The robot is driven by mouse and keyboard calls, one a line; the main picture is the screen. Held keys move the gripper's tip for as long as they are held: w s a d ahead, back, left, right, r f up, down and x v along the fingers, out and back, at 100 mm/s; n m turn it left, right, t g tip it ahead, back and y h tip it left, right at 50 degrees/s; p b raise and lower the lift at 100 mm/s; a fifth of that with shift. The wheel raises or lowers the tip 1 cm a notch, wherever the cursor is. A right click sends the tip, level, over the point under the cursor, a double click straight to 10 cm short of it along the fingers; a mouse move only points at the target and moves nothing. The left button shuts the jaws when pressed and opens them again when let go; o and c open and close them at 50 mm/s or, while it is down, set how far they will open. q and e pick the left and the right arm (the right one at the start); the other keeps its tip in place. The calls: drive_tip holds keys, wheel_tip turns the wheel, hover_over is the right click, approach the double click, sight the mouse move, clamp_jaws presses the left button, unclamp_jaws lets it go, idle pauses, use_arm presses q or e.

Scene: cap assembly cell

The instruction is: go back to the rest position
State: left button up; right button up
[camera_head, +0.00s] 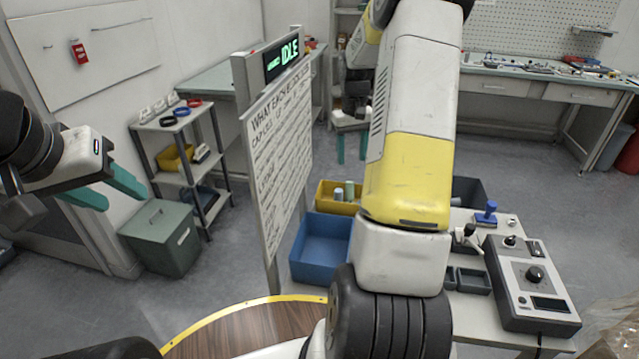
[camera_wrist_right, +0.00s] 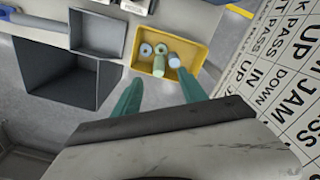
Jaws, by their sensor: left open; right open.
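My left gripper (camera_head: 128,197) is at the left of the head view, its teal fingers spread apart with nothing between them. It hangs in the air in front of a small shelf rack. My right gripper (camera_head: 352,158) shows in the head view beyond the white and yellow right arm, fingers down and apart; the arm hides part of it. In the right wrist view the right gripper (camera_wrist_right: 160,84) is open and empty. A yellow bin (camera_wrist_right: 200,57) with several pale green and bluish cylindrical parts (camera_wrist_right: 160,66) lies past its fingertips.
A white sign board (camera_head: 278,150) with a screen reading IDLE (camera_head: 282,57) stands close left of my right arm. A blue bin (camera_head: 322,245), the yellow bin (camera_head: 325,199) and a control box (camera_head: 530,285) are around the near table. A green box (camera_head: 160,238) stands on the floor.

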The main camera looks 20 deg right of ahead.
drive_tip(key=shift+r, duration=0.1)
drive_tip(key=s+a+r+t, duration=0.3)
drive_tip(key=s+a+r, duration=0.8)
drive_tip(key=r, duration=0.4)
drive_tip(key=s+a+r+n+t+y, duration=0.1)
drive_tip(key=s+a+r+t+y, duration=0.1)
drive_tip(key=s+a, duration=0.8)
drive_tip(key=s+t, duration=0.1)
drive_tip(key=s, duration=0.3)
drive_tip(key=shift+s+a+r, duration=0.2)
drive_tip(key=shift+s, duration=0.15)
